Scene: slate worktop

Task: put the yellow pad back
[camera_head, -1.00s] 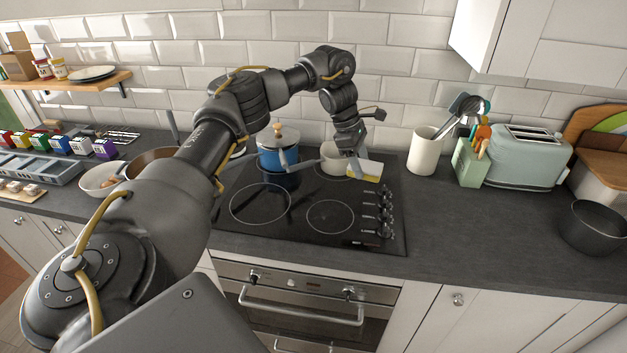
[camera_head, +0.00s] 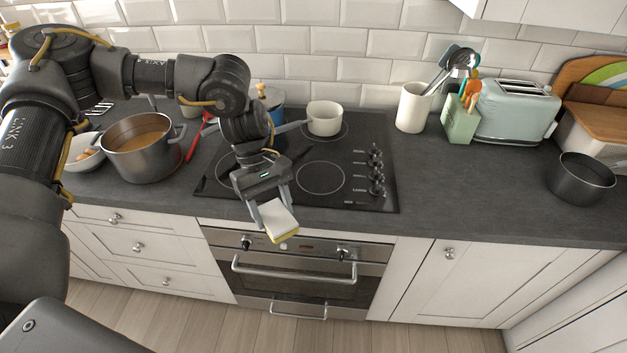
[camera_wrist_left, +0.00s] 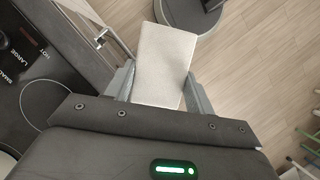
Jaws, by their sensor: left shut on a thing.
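The pad (camera_head: 281,222) has a white upper face and a yellow lower layer. My left gripper (camera_head: 275,211) is shut on it and holds it in the air by the front edge of the worktop, over the oven front. In the left wrist view the pad (camera_wrist_left: 162,62) shows its pale face between the fingers (camera_wrist_left: 157,88), with the floor below it. My right gripper does not show in either view.
The black hob (camera_head: 340,190) lies behind the pad, with a white pot (camera_head: 324,118) and a partly hidden blue pot. A steel pot of soup (camera_head: 140,146) stands left. A utensil jar (camera_head: 412,108), green holder (camera_head: 460,120), toaster (camera_head: 515,110) and dark pan (camera_head: 581,178) stand right. Worktop is clear before them.

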